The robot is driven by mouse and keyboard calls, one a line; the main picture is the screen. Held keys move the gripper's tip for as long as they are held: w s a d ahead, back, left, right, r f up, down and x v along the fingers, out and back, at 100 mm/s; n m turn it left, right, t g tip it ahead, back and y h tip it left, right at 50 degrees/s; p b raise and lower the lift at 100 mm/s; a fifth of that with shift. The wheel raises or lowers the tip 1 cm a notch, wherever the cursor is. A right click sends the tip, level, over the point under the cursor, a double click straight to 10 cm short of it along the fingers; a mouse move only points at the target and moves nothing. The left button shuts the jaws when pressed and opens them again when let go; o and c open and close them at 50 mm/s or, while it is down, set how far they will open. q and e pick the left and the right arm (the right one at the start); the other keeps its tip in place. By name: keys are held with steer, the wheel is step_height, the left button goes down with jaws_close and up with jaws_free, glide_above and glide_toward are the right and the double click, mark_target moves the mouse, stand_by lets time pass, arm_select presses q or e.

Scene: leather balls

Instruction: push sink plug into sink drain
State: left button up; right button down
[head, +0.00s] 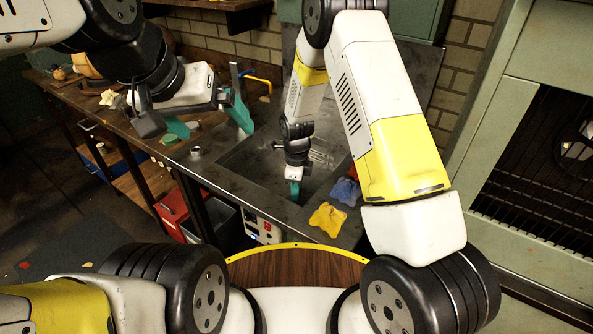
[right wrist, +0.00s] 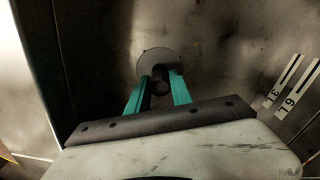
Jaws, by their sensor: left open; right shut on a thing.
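The sink plug (right wrist: 158,62) is a dark round disc with a stubby knob, seen in the right wrist view. My right gripper (right wrist: 160,88) has its teal fingers closed on either side of the knob. In the head view this gripper (head: 294,190) points down into the metal sink (head: 250,150). The plug is hidden there. The drain does not show, and I cannot tell whether the disc sits in it or above the sink floor. My left gripper (head: 209,132) is open and empty over the counter left of the sink, its teal fingers wide apart.
A yellow cloth (head: 328,219) and a blue cloth (head: 345,191) lie on the sink's right front rim. A small metal cup (head: 195,151) stands on the left counter. The sink walls stand close around my right gripper.

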steer(key=shift+f, duration=1.35)
stand_by(1.0)
steer(key=shift+s+f, duration=0.15)
steer(key=shift+f, duration=0.2)
steer(key=shift+r, duration=0.35)
steer(key=shift+r, duration=1.1)
steer(key=shift+f, duration=1.1)
stand_by(1.5)
steer(key=shift+f, duration=0.35)
steer(key=shift+r, duration=0.25)
stand_by(0.3)
